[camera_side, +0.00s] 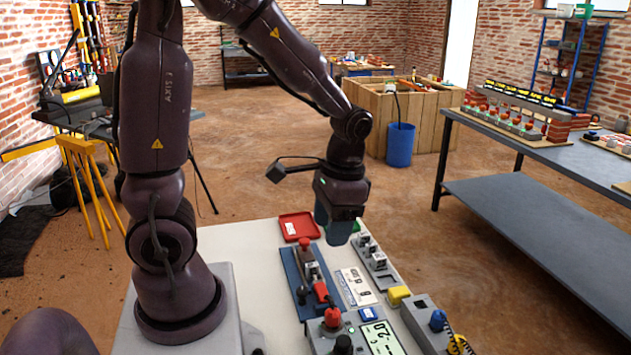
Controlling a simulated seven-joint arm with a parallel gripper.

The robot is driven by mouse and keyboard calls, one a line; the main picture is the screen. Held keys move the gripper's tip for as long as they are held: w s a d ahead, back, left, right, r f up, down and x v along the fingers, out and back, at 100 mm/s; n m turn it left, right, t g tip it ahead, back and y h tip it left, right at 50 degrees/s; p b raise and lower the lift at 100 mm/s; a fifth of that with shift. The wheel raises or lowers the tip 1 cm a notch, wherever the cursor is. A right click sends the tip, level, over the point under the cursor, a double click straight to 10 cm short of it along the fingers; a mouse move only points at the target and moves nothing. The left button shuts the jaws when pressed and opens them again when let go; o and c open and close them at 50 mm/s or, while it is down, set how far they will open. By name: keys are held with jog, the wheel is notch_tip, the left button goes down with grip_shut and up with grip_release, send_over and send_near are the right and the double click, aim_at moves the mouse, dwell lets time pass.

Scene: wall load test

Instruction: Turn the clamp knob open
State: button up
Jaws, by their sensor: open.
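My gripper (338,226) hangs pointing down above the far part of the white table, open, and no object shows in it. Below it and a little left is a blue plate (297,279) carrying a clamp-like device with a red knob (305,243) at its far end and a red part (321,291) nearer. A grey box with a blue knob (438,320) stands at the near right. I cannot tell for sure which knob is the clamp knob. The gripper appears apart from all of them.
A red tray (299,227) lies at the table's far edge. A yellow block (398,296) and a rack of small grey parts (375,259) are right. The white table (240,240) is bare at left.

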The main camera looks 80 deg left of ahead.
jog(key=s+d+r+t, duration=0.2)
jog(key=r+t, duration=0.1)
jog(key=r, duration=0.2)
jog(key=s+d+r+t, duration=0.2)
jog(key=r, duration=0.3)
jog(key=shift+d+n+t, duration=0.3)
jog(key=shift+d+t, duration=0.05)
jog(key=shift+t, duration=0.05)
jog(key=shift+c, duration=1.4)
jog(key=n+g+h, duration=0.3)
jog(key=n+g, duration=0.2)
jog(key=n, duration=0.3)
send_over(302, 289)
jog(key=d, duration=0.4)
notch_tip(302, 289, down, 10)
jog(key=a+f+n+t+h, duration=0.2)
jog(key=a+f+n, duration=0.5)
jog(key=a+n, duration=0.25)
jog(key=shift+n, duration=0.35)
jog(key=x, duration=0.8)
jog(key=s+x, duration=0.1)
jog(key=x, duration=0.3)
jog(key=shift+s+f, duration=0.1)
jog(key=shift+f, duration=0.2)
